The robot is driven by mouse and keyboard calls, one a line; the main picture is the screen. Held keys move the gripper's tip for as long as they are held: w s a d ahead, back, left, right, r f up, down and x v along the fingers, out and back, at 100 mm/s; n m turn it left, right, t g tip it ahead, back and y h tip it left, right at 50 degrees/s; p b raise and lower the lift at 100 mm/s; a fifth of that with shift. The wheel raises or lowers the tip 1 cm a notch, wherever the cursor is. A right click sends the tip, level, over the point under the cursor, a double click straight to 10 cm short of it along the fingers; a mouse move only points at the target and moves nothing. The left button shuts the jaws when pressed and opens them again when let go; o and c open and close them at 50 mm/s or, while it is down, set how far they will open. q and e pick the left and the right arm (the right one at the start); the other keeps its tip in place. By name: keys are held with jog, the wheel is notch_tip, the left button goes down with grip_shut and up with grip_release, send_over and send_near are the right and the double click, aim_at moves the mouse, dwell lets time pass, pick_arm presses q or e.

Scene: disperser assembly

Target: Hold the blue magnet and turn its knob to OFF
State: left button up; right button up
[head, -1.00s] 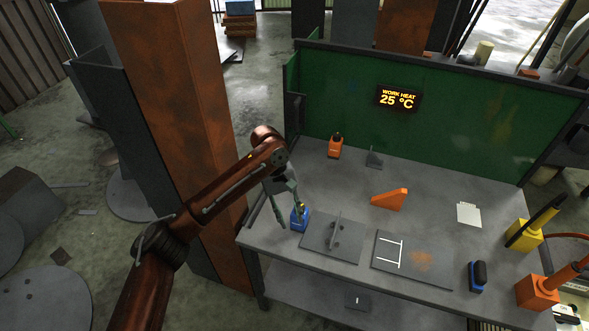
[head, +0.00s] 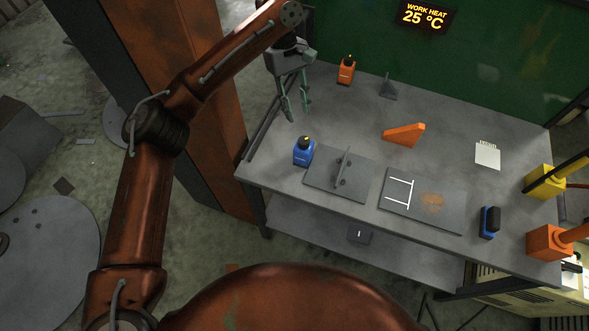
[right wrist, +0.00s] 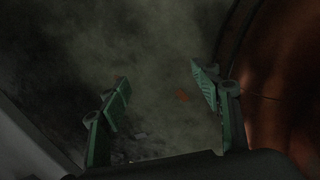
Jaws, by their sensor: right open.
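The blue magnet (head: 303,153) stands upright on the bench near its left front edge, with a small yellow and dark knob (head: 305,141) on top. The knob's setting is too small to read. My left gripper (head: 297,117) is above and behind the magnet in the head view, apart from it. Its two green fingers point down with a gap between them and nothing held. My right gripper (right wrist: 163,96) shows only in the right wrist view, open and empty over dark floor.
A grey plate with an upright fin (head: 325,185) lies right of the magnet, beside a marked plate (head: 450,212). An orange magnet (head: 346,72), an orange wedge (head: 404,134) and a blue-and-black block (head: 489,222) stand on the bench (head: 350,115). A green panel (head: 480,65) rises behind.

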aim_at(301, 159)
jog(key=w+a+r+n+t+h, duration=0.1)
jog(key=w+a+r+n+t, duration=0.1)
jog(key=w+a+r+n, duration=0.45)
jog(key=w+a+r+n+t, duration=0.1)
jog(key=w+a+r+n, duration=0.15)
jog(key=w+r, duration=0.75)
jog(key=w+a+r+n+t+h, duration=0.15)
jog(key=w+a+r+n, duration=0.25)
jog(key=w+a+r, duration=0.45)
jog(key=a+r+n+t+y, duration=0.4)
jog(key=a+r+n+t, duration=0.1)
jog(key=a+r, duration=1.1)
jog(key=a+r+n+t+y, duration=0.5)
jog(key=a+r, duration=0.9)
jog(key=r, duration=0.5)
jog(key=w+d+r+h, duration=0.1)
jog(key=w+d+h, duration=0.1)
jog(key=d, duration=0.3)
jog(key=w+d+r+m+t+h, duration=0.1)
jog(key=w+d+h, duration=0.2)
jog(key=d+h, duration=0.2)
jog(key=w+d+r+t+h, duration=0.1)
jog(key=w+d+h, duration=0.1)
jog(key=d, duration=0.5)
jog(key=shift+w+d+r+m+h, duration=0.1)
jog(key=shift+w+d+m+h, duration=0.15)
jog(key=shift+h, duration=0.4)
jog(key=shift+w+d, duration=0.2)
jog(key=shift+d, duration=0.05)
jog(key=shift+x, duration=3.55)
